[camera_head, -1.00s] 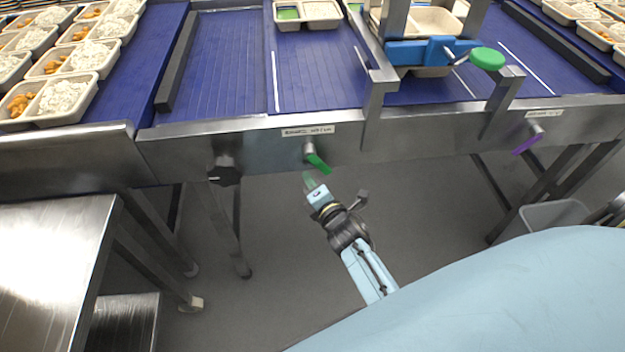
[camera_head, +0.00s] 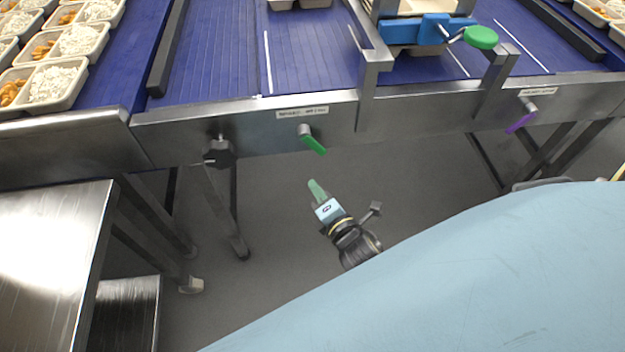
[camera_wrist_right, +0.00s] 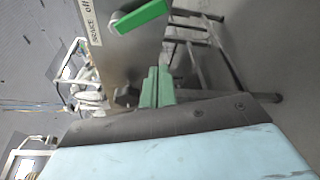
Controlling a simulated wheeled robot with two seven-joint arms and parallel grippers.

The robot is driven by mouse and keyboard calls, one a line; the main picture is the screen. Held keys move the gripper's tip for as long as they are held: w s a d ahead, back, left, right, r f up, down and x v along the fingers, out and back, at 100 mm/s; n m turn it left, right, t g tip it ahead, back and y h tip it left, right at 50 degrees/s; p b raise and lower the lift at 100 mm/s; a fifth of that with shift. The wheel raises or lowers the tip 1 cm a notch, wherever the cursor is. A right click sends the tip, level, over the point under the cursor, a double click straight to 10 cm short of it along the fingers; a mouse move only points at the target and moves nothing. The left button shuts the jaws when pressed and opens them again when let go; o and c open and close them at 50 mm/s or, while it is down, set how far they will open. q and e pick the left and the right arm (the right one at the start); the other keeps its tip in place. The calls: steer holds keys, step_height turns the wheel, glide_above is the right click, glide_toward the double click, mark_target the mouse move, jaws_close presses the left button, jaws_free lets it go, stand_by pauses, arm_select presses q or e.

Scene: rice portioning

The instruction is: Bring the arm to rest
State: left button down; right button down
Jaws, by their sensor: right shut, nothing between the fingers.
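My right gripper (camera_head: 315,189) shows in the head view below the conveyor's front rail, over the grey floor. Its green fingers are shut with nothing between them, and they also show together in the right wrist view (camera_wrist_right: 156,88). The green lever (camera_head: 313,142) on the rail is just above the fingertips in the head view, with a visible gap. The same green lever (camera_wrist_right: 140,16) is at the top of the right wrist view, apart from the fingers. My left gripper is in neither view.
The steel front rail (camera_head: 400,113) runs across, with a black knob (camera_head: 219,153) and a purple lever (camera_head: 520,123). A steel table (camera_head: 45,250) stands at left. Filled trays (camera_head: 52,86) are at upper left. A blue fixture with a green knob (camera_head: 481,38) sits above the belt.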

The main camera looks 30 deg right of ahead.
steer(key=shift+d, duration=0.1)
stand_by(0.5)
steer(key=s+d+r+m+g+h, duration=0.2)
steer(key=s+d+m+g, duration=0.35)
steer(key=m, duration=0.65)
steer(key=s+a+r+m+g+y, duration=0.2)
steer(key=s+a+m+g, duration=0.15)
steer(key=s, duration=0.25)
steer(key=s+a+r+m+g+y, duration=0.1)
steer(key=s+a+m+g, duration=0.25)
steer(key=s, duration=0.35)
steer(key=s+d+f+g, duration=0.1)
steer(key=d+f, duration=0.1)
steer(key=f, duration=1)
steer(key=s+d+f+g, duration=0.1)
steer(key=f, duration=1.2)
steer(key=s+d+f, duration=0.3)
steer(key=s+f, duration=0.4)
steer(key=s, duration=0.1)
steer(key=s+d+f+h, duration=0.1)
steer(key=s+d+f, duration=0.3)
steer(key=s+f, duration=0.3)
steer(key=shift+s+d+g, duration=0.3)
steer(key=shift+s+g, duration=0.15)
